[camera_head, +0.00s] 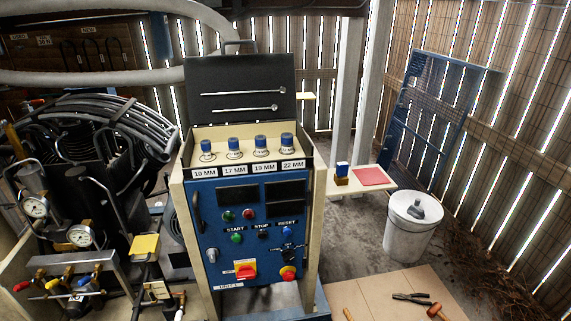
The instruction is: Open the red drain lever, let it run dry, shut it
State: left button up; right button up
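A small red lever (21,286) sticks out at the left end of a valve row on the compressor, at the lower left. A yellow lever (53,283) and a blue lever (84,281) sit beside it in the same row. I cannot tell which red one is the drain lever, or whether either is open or shut. No running liquid is visible. Neither of my grippers is in view.
Two round gauges (80,236) stand above the valves, with black hoses around them. A blue control panel (250,230) with a red-and-yellow switch (246,270) fills the middle. A white bucket (408,235) and tools (412,298) on a floor board are at the right.

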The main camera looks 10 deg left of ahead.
aim_at(24, 284)
jog(key=u, duration=1.9)
jog(key=i+u, duration=0.15)
jog(key=i, duration=1.05)
